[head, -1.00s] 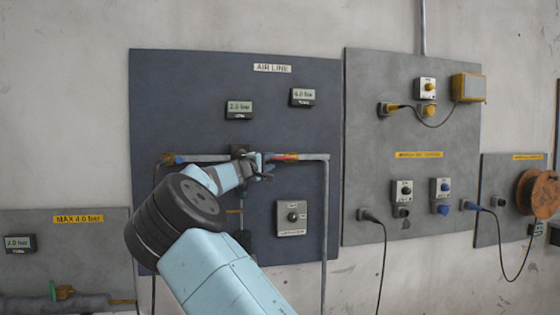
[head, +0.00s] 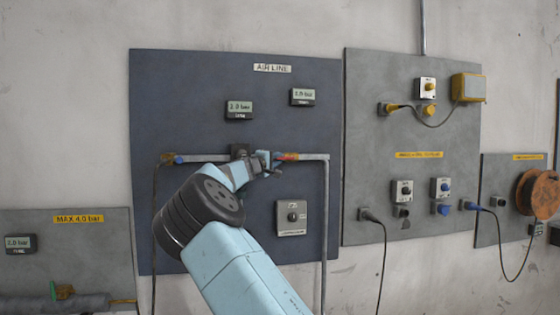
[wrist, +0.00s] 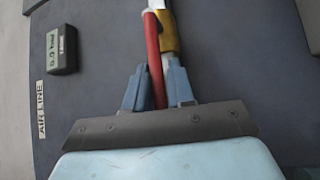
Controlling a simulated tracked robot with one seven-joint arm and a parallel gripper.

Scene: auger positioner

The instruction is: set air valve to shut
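The air valve is on the pipe across the AIR LINE panel (head: 230,80). Its red handle (head: 288,157) lies roughly along the horizontal pipe in the head view. My gripper (head: 268,161) is at the handle. In the wrist view the red handle (wrist: 153,50) runs between the two blue fingers of my gripper (wrist: 156,82), with little or no gap on either side, so it looks shut on the handle. A yellow part (wrist: 168,32) lies just beside the handle. The valve body is largely hidden by my gripper.
Two pressure displays (head: 239,108) sit above the pipe, and a grey switch box (head: 291,217) is below it. A grey panel (head: 370,80) with plugs, cables and switches stands to the right. A MAX 4.0 bar panel (head: 90,250) is lower left.

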